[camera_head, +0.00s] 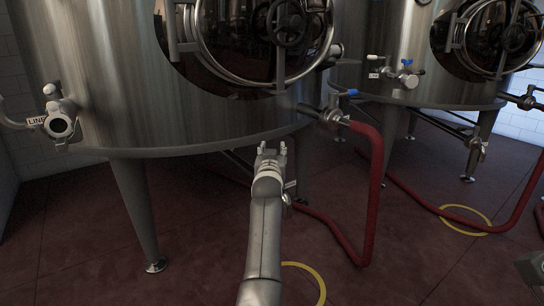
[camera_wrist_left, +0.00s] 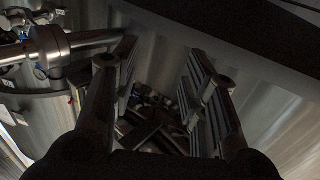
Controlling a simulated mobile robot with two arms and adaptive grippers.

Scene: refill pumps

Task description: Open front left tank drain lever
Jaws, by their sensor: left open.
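The front left tank (camera_head: 225,115) is a large steel vessel on legs. Its drain valve (camera_head: 333,117) sticks out low at the right of the tank, joined to a red hose (camera_head: 376,190). A lever with a blue grip (camera_head: 347,93) sits just above that valve. My left gripper (camera_head: 271,149) is open and empty below the tank's lower edge, left of the valve and apart from it. In the left wrist view its two fingers (camera_wrist_left: 160,85) stand wide apart with nothing between them. A steel pipe fitting (camera_wrist_left: 50,46) shows at the left there; I cannot make out the lever.
A second tank (camera_head: 400,80) stands at the right with its own valve (camera_head: 527,100) and hose. A round hatch (camera_head: 265,85) and a side outlet (camera_head: 60,124) are on the left tank. Yellow rings (camera_head: 465,228) and hoses lie on the red floor.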

